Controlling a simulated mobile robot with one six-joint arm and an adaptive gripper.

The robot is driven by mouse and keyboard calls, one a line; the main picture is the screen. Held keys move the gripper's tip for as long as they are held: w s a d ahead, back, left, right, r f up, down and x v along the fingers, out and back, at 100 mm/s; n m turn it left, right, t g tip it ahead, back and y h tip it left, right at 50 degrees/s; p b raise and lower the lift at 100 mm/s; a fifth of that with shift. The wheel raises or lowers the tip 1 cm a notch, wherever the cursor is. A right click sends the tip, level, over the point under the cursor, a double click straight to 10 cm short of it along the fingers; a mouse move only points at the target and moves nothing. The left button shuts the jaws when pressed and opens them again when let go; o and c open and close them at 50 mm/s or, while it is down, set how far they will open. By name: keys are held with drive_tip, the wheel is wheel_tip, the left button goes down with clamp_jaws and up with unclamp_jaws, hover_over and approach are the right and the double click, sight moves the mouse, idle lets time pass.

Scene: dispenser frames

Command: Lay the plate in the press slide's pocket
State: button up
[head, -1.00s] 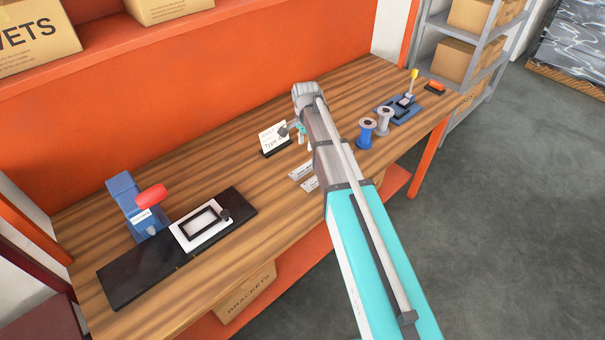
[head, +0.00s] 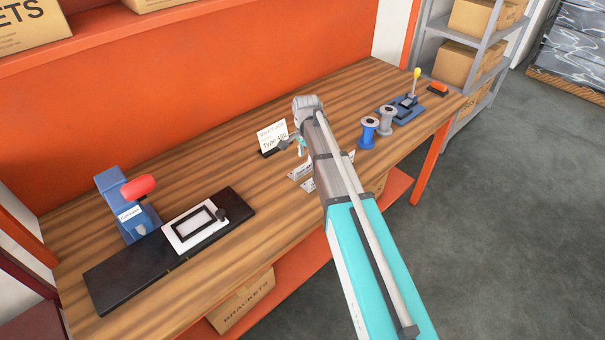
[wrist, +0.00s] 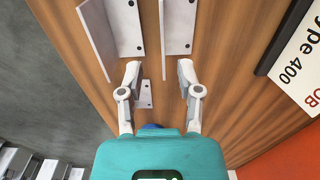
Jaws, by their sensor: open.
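Several pale grey metal plates lie on the wooden bench. In the head view one plate (head: 300,171) shows left of my arm, which hides others in part. In the wrist view two plates with raised flanges, a left one (wrist: 124,28) and a right one (wrist: 178,28), lie beyond the fingertips; a third plate (wrist: 145,93) shows between the fingers. My gripper (wrist: 159,72) is open and empty above them. The press slide (head: 183,238) is white, with a black-framed pocket (head: 195,229) and a black knob. The pocket's inside looks pale, with no plate clearly visible in it.
The blue press (head: 128,208) with a red handle stands behind the black slide base (head: 125,282). A Type 400 sign (head: 271,137) stands near my gripper. Spools (head: 368,133) and a blue device (head: 405,108) stand right. Bench between sign and slide is clear.

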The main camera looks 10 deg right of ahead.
sight(306, 173)
idle(0.4)
drive_tip(key=f+b, duration=0.3)
drive_tip(key=shift+w+d+f, duration=0.1)
drive_tip(key=shift+w+f, duration=0.05)
drive_tip(key=shift+w, duration=0.15)
drive_tip(key=shift+f+b, duration=1)
drive_tip(key=shift+b, duration=0.05)
clamp_jaws()
